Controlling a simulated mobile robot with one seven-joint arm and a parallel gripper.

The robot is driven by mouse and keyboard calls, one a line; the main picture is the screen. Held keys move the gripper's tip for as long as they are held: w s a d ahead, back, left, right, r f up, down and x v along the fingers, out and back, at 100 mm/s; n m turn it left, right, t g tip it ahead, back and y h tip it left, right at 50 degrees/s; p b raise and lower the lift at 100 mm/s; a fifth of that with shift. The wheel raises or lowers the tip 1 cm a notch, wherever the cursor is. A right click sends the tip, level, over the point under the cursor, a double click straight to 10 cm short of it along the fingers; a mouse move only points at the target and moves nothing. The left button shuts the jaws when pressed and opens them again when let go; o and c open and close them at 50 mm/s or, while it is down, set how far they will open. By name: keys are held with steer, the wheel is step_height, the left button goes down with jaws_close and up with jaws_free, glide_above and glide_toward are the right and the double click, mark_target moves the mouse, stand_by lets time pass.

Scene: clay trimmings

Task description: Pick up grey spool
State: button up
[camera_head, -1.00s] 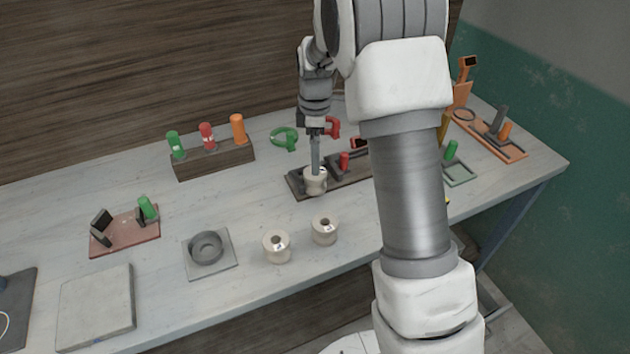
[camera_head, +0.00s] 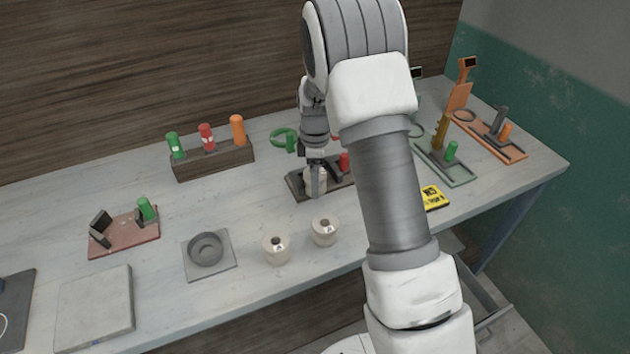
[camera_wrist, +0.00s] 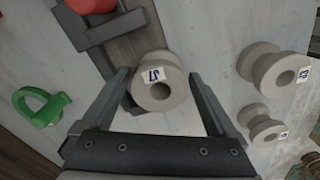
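A pale grey spool (camera_wrist: 160,80) with a white label stands between the two spread fingers of my gripper (camera_wrist: 160,85) in the wrist view. A narrow gap shows beside the right finger, and contact on the left is unclear. In the head view my gripper (camera_head: 317,180) is low over the dark tray (camera_head: 296,186), its near finger covering part of this spool (camera_head: 309,184). Two similar pale spools, a left one (camera_head: 276,249) and a right one (camera_head: 324,231), stand on the table nearer the front edge; two labelled spools also show at the right of the wrist view.
A red cylinder (camera_head: 344,162) stands close to my gripper on the dark tray. A green clamp (camera_head: 285,138) lies behind it. A wooden block with coloured cylinders (camera_head: 214,159) is at the back left. A grey round dish (camera_head: 206,248) sits front left. My arm hides part of the table.

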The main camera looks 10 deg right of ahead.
jaws_close()
steer(key=shift+r, duration=0.15)
steer(key=shift+r+p, duration=0.35)
steer(key=shift+r, duration=0.1)
step_height(320, 180, up, 4)
steer(key=shift+f+p, duration=0.15)
steer(key=shift+p, duration=1)
steer(key=s+d+r+p, duration=0.2)
steer(key=s+d+r, duration=0.4)
steer(key=d, duration=0.3)
steer(key=shift+s+d, duration=0.2)
steer(key=shift+s, duration=0.3)
steer(key=shift+r, duration=0.1)
